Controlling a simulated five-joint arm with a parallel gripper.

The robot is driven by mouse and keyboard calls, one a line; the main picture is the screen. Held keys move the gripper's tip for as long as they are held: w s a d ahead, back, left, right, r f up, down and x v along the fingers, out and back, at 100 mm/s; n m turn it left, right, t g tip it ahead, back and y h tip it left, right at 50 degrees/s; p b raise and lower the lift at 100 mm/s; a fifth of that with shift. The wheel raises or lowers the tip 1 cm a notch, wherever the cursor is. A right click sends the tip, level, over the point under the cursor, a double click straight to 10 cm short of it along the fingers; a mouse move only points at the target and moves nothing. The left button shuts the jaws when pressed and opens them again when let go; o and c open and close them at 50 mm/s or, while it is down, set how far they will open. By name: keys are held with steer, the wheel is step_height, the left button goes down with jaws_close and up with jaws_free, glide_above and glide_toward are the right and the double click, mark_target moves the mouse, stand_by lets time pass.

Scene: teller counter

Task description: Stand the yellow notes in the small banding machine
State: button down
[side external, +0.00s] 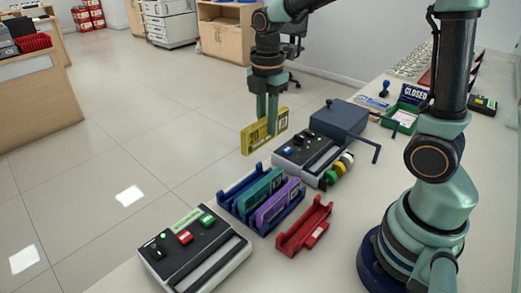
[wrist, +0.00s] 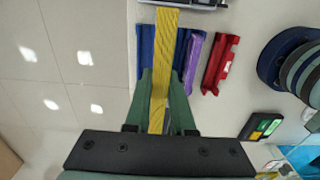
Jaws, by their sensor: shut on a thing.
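My gripper (side external: 267,117) is shut on a yellow note bundle (side external: 251,139), held upright on its long edge above the far left part of the counter. In the wrist view the yellow bundle (wrist: 166,22) shows edge-on between the fingers (wrist: 161,82). Two dark-topped, white-sided machines with buttons are in the side view: one (side external: 297,152) just right of the bundle, with coloured rolls at its side, and one (side external: 205,262) at the near front. Both have a slot-like strip. I cannot tell for sure which is the small banding machine.
A blue rack (side external: 240,212) holds a teal bundle (side external: 262,189) and a purple bundle (side external: 278,202). A red holder (side external: 300,233) stands beside it. A blue-grey box (side external: 338,119), a green tray (side external: 402,118) and a closed sign (side external: 414,93) lie farther back.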

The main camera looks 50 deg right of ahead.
steer(key=shift+s+d+f, duration=1.3)
steer(key=shift+d+f, duration=0.3)
steer(key=shift+d, duration=1.3)
steer(key=shift+s+d+f, duration=1.25)
steer(key=shift+d+f, duration=0.3)
steer(key=shift+d, duration=1.3)
steer(key=shift+s+d+f, duration=1.3)
steer(key=shift+d+f, duration=0.3)
steer(key=shift+d, duration=1.3)
steer(key=shift+f, duration=0.15)
steer(key=shift+f, duration=0.95)
steer(key=c, duration=0.7)
jaws_free()
steer(key=shift+r, duration=3.55)
